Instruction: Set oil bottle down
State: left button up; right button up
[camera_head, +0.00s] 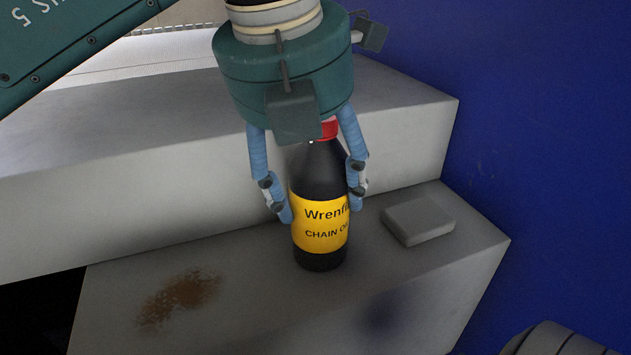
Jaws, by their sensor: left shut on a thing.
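The oil bottle (321,222) is black with a red cap and a yellow label reading "CHAIN O...". It is upright at the middle of the view, over the lower grey step (250,290). Its base appears at or very near the step's surface; I cannot tell if it touches. My left gripper (318,205) comes down from above and is shut on the bottle, with blue fingers on both sides of its body. The gripper's palm hides part of the bottle's neck and cap. My right gripper is not in view.
A flat grey block (418,221) lies on the step just right of the bottle. A brown stain (180,298) marks the step at left. A higher grey ledge (130,190) rises behind. A blue wall (540,130) stands at right. A dark gap (40,310) lies at lower left.

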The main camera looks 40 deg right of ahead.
pick_arm(q)
jog(key=o, duration=1.7)
jog(key=shift+f, duration=0.1)
jog(key=v, duration=1.2)
jog(key=shift+b, duration=0.35)
